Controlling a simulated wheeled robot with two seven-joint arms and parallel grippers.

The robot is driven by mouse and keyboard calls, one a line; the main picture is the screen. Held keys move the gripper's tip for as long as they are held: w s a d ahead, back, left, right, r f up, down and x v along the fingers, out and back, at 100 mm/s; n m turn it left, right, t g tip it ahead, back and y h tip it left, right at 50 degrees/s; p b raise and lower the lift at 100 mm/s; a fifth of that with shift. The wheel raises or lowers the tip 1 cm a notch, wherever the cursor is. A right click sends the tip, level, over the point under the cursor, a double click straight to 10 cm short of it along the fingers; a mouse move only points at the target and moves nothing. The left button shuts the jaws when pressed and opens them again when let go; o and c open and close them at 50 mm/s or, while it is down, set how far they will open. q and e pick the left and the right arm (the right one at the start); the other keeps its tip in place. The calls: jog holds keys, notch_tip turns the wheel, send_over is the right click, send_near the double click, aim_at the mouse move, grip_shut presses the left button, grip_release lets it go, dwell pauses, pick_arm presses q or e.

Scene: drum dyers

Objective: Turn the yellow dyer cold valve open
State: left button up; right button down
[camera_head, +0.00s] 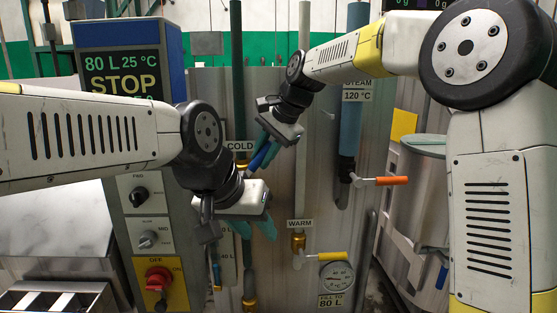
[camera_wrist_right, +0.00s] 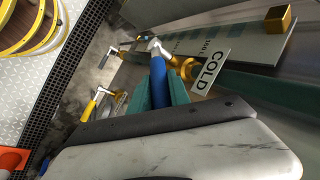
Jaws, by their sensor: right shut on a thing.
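The cold valve has a blue handle (camera_head: 260,156) beside the COLD label (camera_head: 240,146). My right gripper (camera_head: 265,150) is shut on that handle. In the right wrist view the blue handle (camera_wrist_right: 158,82) sits between the green fingers (camera_wrist_right: 160,92), with its metal lever (camera_wrist_right: 155,46) reaching up to the brass valve body (camera_wrist_right: 186,70) beside the COLD label (camera_wrist_right: 208,72). Much of the valve is hidden behind my gripper in the head view. My left gripper (camera_head: 255,229) is below, with its teal fingers apart and nothing seen between them.
The warm valve with a yellow handle (camera_head: 333,256) is at lower centre, above a round gauge (camera_head: 337,275). The steam valve's orange handle (camera_head: 392,181) is to the right. A control box with STOP display (camera_head: 122,82) and red switch (camera_head: 158,278) stands left.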

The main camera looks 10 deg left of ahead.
jog(key=shift+a+r+h, duration=0.1)
jog(key=shift+a+h, duration=0.1)
jog(key=shift+h, duration=0.1)
jog(key=c, duration=1.2)
grip_release()
jog(key=shift+c, duration=0.2)
jog(key=v, duration=0.7)
jog(key=shift+s+d+r, duration=0.1)
jog(key=shift+d+r, duration=0.05)
jog(key=shift+r, duration=0.05)
jog(key=shift+d+r, duration=0.1)
jog(key=shift+r, duration=0.05)
